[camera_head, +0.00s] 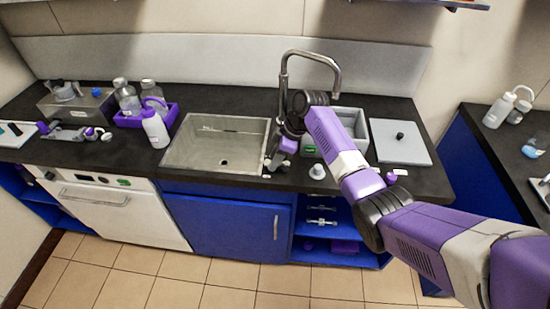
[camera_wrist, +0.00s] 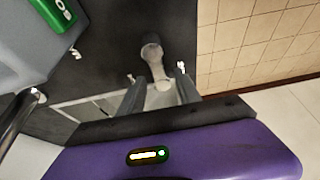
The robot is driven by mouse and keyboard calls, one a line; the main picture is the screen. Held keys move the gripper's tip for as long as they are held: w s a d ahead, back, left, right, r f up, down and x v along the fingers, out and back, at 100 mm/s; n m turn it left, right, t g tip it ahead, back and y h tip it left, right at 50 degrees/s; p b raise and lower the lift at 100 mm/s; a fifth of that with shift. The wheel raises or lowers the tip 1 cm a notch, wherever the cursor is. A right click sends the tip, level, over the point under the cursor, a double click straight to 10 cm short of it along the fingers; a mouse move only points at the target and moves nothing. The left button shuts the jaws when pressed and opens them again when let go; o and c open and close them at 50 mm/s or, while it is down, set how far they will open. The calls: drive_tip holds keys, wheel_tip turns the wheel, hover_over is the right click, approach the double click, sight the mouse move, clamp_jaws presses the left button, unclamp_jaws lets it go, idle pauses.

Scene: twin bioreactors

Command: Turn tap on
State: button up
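The tap (camera_head: 312,56) is a grey gooseneck spout behind the right side of the sink. A small pale fitting (camera_head: 317,172) stands on the counter near its front edge, right of the sink. In the wrist view a grey knob with a short stem (camera_wrist: 152,53) appears between and beyond my fingers; it may be this fitting. My gripper (camera_head: 272,160) points down at the sink's right rim; in the wrist view (camera_wrist: 160,82) its fingers are apart. I cannot tell whether they touch the stem. My arm hides the tap's base.
The sink (camera_head: 181,146) is empty. A purple caddy (camera_head: 127,121) with bottles stands left of the sink. Blue cabinets (camera_head: 225,220) front the counter; the tiled floor before them is clear.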

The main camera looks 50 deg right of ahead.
clamp_jaws()
idle(1.3)
